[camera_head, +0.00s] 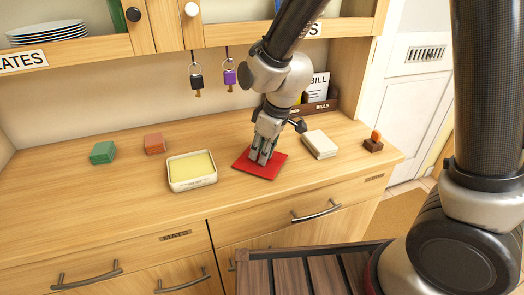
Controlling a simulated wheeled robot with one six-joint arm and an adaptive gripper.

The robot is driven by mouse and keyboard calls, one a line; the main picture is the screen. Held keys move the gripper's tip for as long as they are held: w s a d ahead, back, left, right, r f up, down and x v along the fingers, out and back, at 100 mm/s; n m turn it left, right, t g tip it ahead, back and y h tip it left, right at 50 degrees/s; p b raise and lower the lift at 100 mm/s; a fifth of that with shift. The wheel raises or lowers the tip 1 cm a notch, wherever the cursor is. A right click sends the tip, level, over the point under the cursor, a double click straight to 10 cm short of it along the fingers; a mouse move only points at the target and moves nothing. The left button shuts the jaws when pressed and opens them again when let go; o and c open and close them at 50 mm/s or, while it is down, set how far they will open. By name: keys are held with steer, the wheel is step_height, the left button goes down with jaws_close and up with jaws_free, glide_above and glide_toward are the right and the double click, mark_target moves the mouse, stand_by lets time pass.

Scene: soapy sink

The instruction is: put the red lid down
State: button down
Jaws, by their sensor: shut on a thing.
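The red lid (260,163) is a flat red square on or just above the wooden counter, right of the middle. My gripper (262,158) points down over its middle, and its fingers are shut on the lid. The fingers hide the part they grip. I cannot tell whether the lid's underside touches the counter.
A white tub with a yellow top (191,170) stands left of the lid. A cream box (319,144) and a brown block with an orange piece (373,142) lie to the right. Green (103,152) and orange (154,143) boxes sit at left. The front-left counter (90,205) is clear.

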mark_target(272, 164)
steer(key=shift+f, duration=0.1)
steer(key=c, duration=1.3)
jaws_free()
steer(key=v, duration=1.2)
steer(key=d+r+m+t, duration=0.1)
steer(key=d+r+m, duration=0.3)
steer(key=d, duration=0.6)
steer(key=s+d+r+m+h, duration=0.1)
steer(key=s+d+m, duration=0.1)
steer(key=s+d, duration=0.3)
steer(key=s+d+r+m+t, duration=0.1)
steer(key=s+d+m, duration=0.2)
steer(key=s+d, duration=0.2)
steer(key=s+d+r+m+h, duration=0.1)
steer(key=s+d, duration=0.4)
steer(key=d, duration=0.5)
steer(key=shift+r+m+t+h, duration=0.3)
steer(key=shift+r+m, duration=0.3)
steer(key=shift+m, duration=0.3)
steer(key=shift+w, duration=0.1)
